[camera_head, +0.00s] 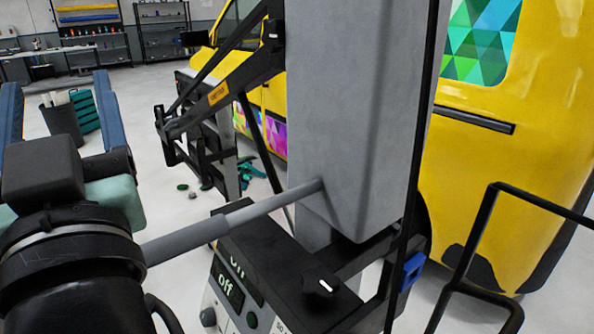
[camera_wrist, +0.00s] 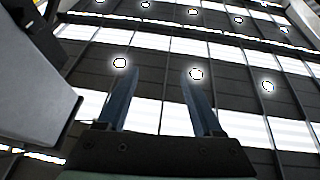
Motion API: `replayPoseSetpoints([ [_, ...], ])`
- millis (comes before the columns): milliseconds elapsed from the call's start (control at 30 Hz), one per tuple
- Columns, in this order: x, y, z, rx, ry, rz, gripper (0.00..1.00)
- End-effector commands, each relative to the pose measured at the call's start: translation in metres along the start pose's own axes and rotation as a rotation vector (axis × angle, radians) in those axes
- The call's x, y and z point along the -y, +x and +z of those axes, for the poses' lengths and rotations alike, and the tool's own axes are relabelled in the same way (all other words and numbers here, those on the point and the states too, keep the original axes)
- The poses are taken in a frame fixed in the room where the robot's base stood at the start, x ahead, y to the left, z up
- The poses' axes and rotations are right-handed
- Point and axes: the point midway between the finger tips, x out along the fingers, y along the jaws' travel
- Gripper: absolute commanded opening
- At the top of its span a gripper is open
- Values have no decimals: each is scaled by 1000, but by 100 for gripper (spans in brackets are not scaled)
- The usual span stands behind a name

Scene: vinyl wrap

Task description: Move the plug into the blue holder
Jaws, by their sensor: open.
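The blue holder (camera_head: 413,268) is a small blue piece on the black frame at the lower right of the head view, beside the tall grey column. I cannot make out the plug with certainty in either view. My gripper (camera_head: 58,88) is at the left of the head view, its two blue-grey fingers pointing up and spread wide. It is well to the left of the blue holder and apart from it. In the wrist view my gripper (camera_wrist: 158,78) is also open, with nothing between the fingers and the ceiling behind.
A tall grey column (camera_head: 350,100) stands in the middle. Below it is a machine with a display reading "off" (camera_head: 228,284). A black rail (camera_head: 480,240) is at the right. A yellow van (camera_head: 520,180) fills the background. A dark bin (camera_head: 62,125) stands on open floor behind my gripper.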

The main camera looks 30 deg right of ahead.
Motion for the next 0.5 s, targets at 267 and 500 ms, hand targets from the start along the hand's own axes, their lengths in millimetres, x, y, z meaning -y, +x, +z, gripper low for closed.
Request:
replayPoseSetpoints([
  [267,-5,46,-46,153,35,15,68],
  [500,-17,74,-60,316,119,58,68],
])
